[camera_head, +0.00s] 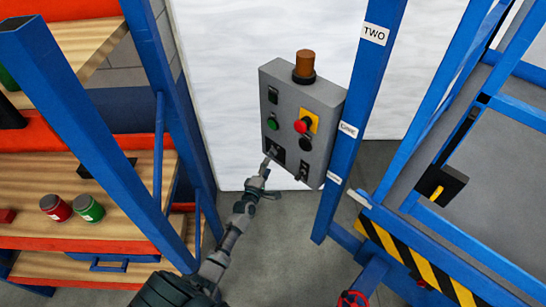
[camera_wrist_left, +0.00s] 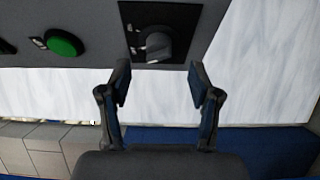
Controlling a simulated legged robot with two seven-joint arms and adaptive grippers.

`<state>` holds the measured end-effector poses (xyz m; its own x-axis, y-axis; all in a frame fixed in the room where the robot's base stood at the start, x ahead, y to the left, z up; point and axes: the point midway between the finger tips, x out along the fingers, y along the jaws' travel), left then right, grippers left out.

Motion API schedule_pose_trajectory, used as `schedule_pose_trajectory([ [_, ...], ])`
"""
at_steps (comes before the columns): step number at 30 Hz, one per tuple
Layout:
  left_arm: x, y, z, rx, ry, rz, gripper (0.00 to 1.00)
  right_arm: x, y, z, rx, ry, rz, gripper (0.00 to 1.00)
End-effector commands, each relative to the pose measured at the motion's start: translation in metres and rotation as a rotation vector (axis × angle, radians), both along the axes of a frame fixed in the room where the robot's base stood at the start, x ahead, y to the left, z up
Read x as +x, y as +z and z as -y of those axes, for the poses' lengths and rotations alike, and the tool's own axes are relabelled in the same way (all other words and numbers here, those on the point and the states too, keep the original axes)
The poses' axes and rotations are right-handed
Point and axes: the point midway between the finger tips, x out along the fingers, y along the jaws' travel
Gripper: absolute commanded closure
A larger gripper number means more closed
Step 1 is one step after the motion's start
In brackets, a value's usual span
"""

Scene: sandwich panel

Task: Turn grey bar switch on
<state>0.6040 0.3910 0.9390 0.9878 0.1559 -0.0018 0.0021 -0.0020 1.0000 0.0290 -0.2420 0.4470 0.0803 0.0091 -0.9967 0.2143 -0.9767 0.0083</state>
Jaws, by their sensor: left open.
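The grey control panel (camera_head: 290,100) hangs on the blue frame in the head view. The grey bar switch (camera_wrist_left: 158,42) sits on a black square plate in the wrist view, at the top centre. In the head view its plate (camera_head: 277,149) is at the panel's lower left and is partly hidden by my gripper. My left gripper (camera_head: 267,162) is at that lower-left corner; the wrist view shows its two fingers (camera_wrist_left: 160,82) open and empty, short of the switch, which lies just beyond the gap between them. My right gripper is not in view.
A green button (camera_wrist_left: 65,43) is left of the switch. The panel also has a red button (camera_head: 301,126) on a yellow plate and an orange beacon (camera_head: 305,64) on top. Blue posts (camera_head: 362,100) stand at right; shelves with cans (camera_head: 89,208) are at left.

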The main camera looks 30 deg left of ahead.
Motion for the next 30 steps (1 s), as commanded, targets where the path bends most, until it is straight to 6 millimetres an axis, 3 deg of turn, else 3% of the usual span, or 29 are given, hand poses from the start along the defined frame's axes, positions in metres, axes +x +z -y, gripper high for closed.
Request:
schedule_pose_trajectory([
  [3,0.027,-0.001,-0.005,0.001,0.001,0.001,0.37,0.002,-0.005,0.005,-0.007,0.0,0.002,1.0],
  [9,0.056,-0.001,-0.01,0.001,0.001,0.001,0.37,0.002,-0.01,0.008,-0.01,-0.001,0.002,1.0],
  [22,0.066,0.0,-0.01,0.002,0.001,0.001,0.37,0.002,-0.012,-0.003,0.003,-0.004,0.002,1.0],
  [29,0.066,0.0,-0.011,0.0,0.001,-0.001,0.95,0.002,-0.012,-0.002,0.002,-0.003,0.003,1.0],
  [30,0.066,-0.001,-0.011,0.001,0.001,-0.001,0.97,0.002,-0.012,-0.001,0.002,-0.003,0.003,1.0],
])
